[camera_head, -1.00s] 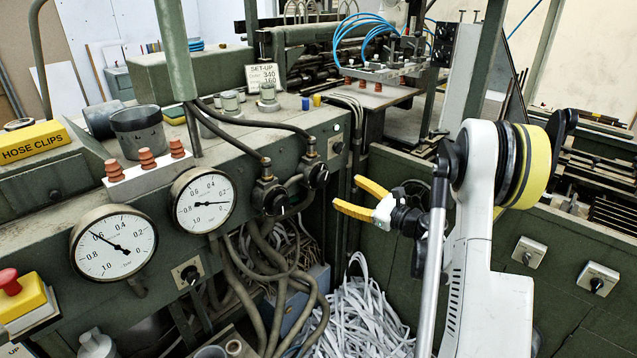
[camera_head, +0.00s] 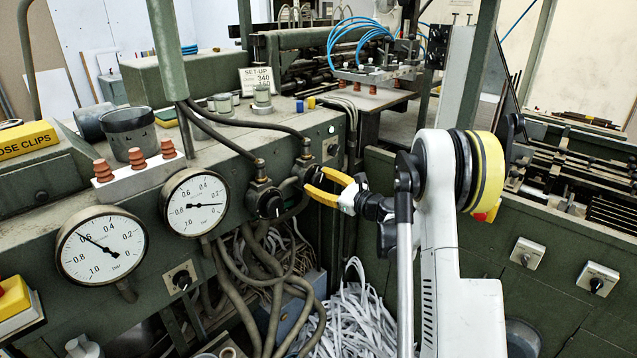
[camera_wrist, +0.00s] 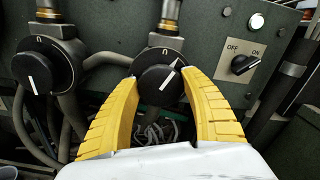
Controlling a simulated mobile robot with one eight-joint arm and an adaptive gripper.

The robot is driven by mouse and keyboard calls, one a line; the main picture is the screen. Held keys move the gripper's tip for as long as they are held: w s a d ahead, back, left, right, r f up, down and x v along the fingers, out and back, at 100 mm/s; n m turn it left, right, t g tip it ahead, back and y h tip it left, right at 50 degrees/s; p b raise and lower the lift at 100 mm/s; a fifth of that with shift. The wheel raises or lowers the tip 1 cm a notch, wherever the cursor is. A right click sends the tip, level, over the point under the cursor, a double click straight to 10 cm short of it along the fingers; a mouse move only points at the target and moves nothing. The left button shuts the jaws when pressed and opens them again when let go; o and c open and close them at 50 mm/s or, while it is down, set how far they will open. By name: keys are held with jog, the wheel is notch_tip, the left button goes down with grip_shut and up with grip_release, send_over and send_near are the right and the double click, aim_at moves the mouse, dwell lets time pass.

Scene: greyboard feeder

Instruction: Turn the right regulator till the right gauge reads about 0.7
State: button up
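The right regulator is a black knob (camera_wrist: 158,84) in the wrist view, its white pointer slanting up and to the right. My gripper (camera_wrist: 159,80) has its yellow fingers apart, one on each side of this knob; I cannot tell if they touch it. In the head view my gripper (camera_head: 314,184) is at the right regulator and partly hides it. The left regulator (camera_wrist: 45,66) is a similar knob, clear of the fingers; it also shows in the head view (camera_head: 270,205). The right gauge (camera_head: 194,212) reads just under 0.2. The left gauge (camera_head: 101,258) reads about 0.6.
An OFF/ON switch (camera_wrist: 240,62) and a lit white lamp (camera_wrist: 257,21) are right of the right regulator. Hoses (camera_head: 255,282) hang below the regulators. White strips (camera_head: 345,325) lie underneath. Orange-red cones (camera_head: 136,158) stand on a white block above the gauges.

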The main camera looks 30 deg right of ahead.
jog(key=c, duration=0.6)
